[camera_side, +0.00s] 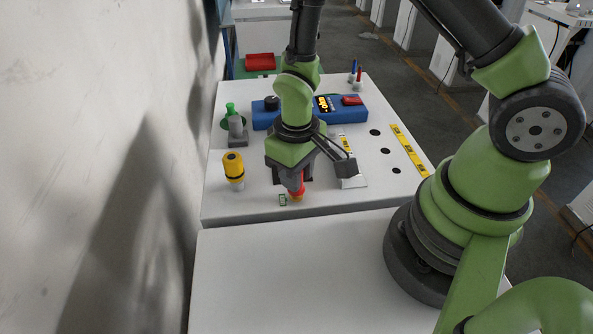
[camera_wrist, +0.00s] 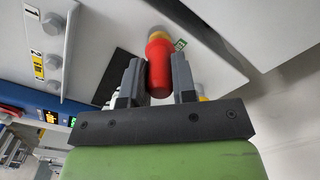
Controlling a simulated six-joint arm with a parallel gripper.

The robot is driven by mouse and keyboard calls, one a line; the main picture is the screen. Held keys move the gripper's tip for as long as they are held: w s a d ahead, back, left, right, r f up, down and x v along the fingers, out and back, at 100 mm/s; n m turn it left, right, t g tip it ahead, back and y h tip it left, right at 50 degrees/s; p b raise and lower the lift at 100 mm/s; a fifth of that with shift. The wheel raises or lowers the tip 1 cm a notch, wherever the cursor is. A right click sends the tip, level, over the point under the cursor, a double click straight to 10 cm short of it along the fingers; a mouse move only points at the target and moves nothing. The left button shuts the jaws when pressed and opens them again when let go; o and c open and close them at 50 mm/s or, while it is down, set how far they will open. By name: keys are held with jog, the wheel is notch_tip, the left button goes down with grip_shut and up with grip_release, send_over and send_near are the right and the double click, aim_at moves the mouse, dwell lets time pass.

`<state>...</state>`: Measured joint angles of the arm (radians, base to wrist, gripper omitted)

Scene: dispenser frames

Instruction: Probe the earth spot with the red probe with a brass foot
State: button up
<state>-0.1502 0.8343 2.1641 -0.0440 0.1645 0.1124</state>
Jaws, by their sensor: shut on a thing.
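My gripper (camera_side: 291,178) is shut on the red probe (camera_side: 300,187), pointing down over the near edge of the white panel (camera_side: 250,207). The probe's brass foot (camera_side: 296,197) is at its lower end, just right of a small green-outlined mark (camera_side: 282,200). In the wrist view, the red probe (camera_wrist: 159,70) sits between the two dark fingers of my gripper (camera_wrist: 158,62). Its foot (camera_wrist: 158,34) is at the panel, and the green mark (camera_wrist: 180,44) is partly visible beside it. I cannot tell whether the foot touches the panel, or read the mark as the earth spot.
A yellow knobbed part (camera_side: 233,167) stands left of my gripper, with a green-topped part (camera_side: 235,122) behind it. A blue meter (camera_side: 262,118) with a lit display lies across the back. Black spots (camera_side: 385,150) and a yellow label strip (camera_side: 408,148) are at the right.

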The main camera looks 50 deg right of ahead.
jog(key=shift+f, duration=0.3)
dwell(0.6)
jog(key=shift+r, duration=3)
jog(key=shift+w+d+r, duration=0.15)
jog(key=shift+w+r, duration=0.05)
jog(key=shift+r, duration=0.1)
jog(key=w+d+r, duration=0.2)
jog(key=d+r, duration=0.3)
jog(key=r, duration=0.3)
jog(key=w+d+r, duration=0.1)
jog(key=w+d, duration=0.1)
jog(key=d, duration=1.1)
jog(key=w+d+r, duration=0.2)
jog(key=d, duration=1.2)
jog(key=shift+w+r, duration=0.2)
